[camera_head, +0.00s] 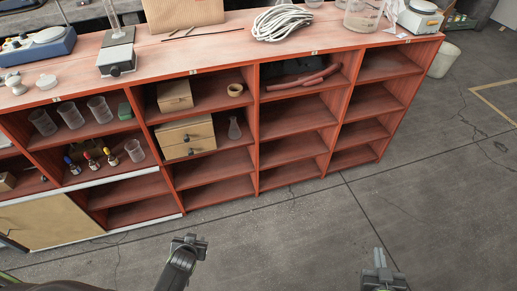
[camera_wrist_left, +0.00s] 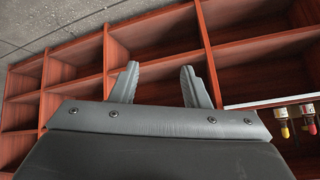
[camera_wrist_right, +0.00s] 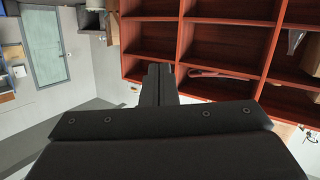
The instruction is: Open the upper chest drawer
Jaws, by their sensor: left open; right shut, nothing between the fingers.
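A small wooden chest (camera_head: 202,141) with two drawers stands in a cubby of the red shelf unit, in the head view. Its upper drawer (camera_head: 177,134) and lower drawer each have a small dark knob, and both look shut. In the right wrist view, a pale wooden block at the right edge looks like part of the chest (camera_wrist_right: 312,55). My left gripper (camera_head: 189,242) is open and empty, in front of and below the shelves; its spread fingers show in the left wrist view (camera_wrist_left: 160,82). My right gripper (camera_head: 380,258) is shut and empty, farther right over the floor, away from the chest.
The red shelf unit (camera_head: 255,130) surrounds the chest with boards and dividers. A glass flask (camera_head: 234,128) stands just right of the chest. A wooden box (camera_head: 174,95) and tape roll (camera_head: 235,90) sit on the shelf above. The floor (camera_head: 290,235) before the shelves is clear.

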